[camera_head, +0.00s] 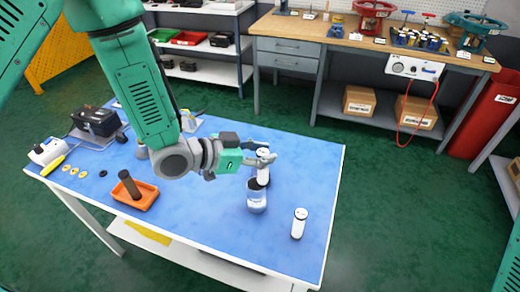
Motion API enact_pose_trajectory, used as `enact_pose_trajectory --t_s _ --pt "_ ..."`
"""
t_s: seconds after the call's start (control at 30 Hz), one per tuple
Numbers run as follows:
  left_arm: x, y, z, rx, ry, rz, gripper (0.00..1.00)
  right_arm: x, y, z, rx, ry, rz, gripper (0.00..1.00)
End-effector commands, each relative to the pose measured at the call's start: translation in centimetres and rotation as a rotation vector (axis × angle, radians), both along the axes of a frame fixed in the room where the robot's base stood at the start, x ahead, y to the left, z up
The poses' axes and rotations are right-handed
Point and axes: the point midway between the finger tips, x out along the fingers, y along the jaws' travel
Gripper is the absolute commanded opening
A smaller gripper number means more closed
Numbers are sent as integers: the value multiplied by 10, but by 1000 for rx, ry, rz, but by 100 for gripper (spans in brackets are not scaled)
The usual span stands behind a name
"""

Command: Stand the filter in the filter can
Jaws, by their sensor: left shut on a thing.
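My left gripper (264,157) comes in from the left over the blue-topped table and is shut on the white cylindrical filter (263,172). The filter is about upright. Its lower end is at the dark mouth of the filter can (257,200), a short grey-white can standing on the table. I cannot tell whether the filter's end is just above the mouth or slightly inside it. My right gripper is not in view.
An orange tray (148,197) with a dark cylinder lies at the table's left. A black box (95,120), a white device (47,151) and small yellow rings are farther left. The table's right edge is clear. A workbench (300,27) stands behind.

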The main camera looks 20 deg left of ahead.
Motion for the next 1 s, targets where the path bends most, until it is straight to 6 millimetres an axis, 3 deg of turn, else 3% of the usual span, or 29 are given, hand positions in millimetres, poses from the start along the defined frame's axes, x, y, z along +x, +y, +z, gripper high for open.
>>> enact_pose_trajectory --t_s 0.27,0.5,1.0 --pt "-1 13 -29 -7 7 5 0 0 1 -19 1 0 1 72" --pt "0 6 -52 6 14 3 0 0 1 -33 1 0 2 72" --pt "0 6 -70 -3 3 2 0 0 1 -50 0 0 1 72"
